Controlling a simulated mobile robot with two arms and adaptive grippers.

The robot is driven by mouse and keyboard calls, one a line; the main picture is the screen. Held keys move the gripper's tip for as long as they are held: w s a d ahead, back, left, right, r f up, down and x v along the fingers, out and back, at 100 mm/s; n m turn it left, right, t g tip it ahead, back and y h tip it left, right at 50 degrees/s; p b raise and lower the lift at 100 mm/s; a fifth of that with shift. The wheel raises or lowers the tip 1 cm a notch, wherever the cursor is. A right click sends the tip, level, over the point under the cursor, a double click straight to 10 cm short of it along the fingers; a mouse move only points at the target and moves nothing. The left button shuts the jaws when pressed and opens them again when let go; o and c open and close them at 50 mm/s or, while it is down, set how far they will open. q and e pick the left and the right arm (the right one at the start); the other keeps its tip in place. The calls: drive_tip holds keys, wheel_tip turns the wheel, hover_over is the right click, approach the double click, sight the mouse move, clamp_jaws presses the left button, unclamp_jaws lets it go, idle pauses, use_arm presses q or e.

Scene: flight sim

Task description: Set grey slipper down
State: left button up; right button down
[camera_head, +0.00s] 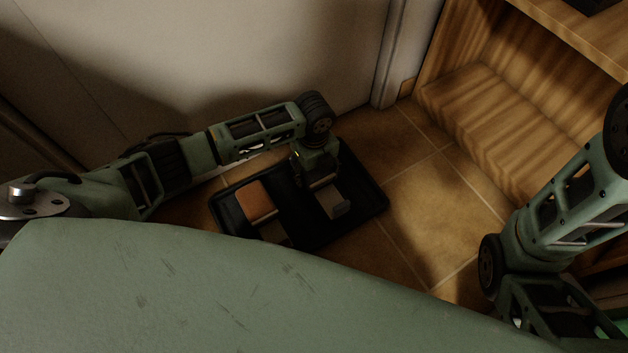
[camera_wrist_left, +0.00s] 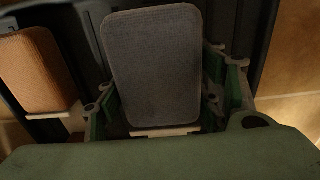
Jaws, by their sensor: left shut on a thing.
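The grey slipper (camera_head: 334,205) is at the right part of a black tray on the floor in the head view. My left gripper (camera_head: 322,182) reaches down over it from above. In the left wrist view the grey slipper (camera_wrist_left: 152,70) fills the middle, with its textured grey sole facing the camera. The green fingers of my left gripper (camera_wrist_left: 165,95) are on both sides of it, shut on it. The slipper is over or in the tray; I cannot tell whether it touches the bottom. My right arm shows at the right, but its gripper is out of view.
The black tray (camera_head: 371,201) also holds an orange-brown slipper (camera_head: 256,200), left of the grey one. A greyish thing (camera_head: 275,233) in front is partly hidden by my body. A wooden shelf (camera_head: 490,110) stands at the right. Tiled floor (camera_head: 425,205) between is clear.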

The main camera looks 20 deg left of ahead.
sight(314, 180)
use_arm(q)
wheel_tip(314, 180, down, 4)
drive_tip(key=b, duration=0.3)
drive_tip(key=shift+r, duration=0.15)
drive_tip(key=o, duration=1.2)
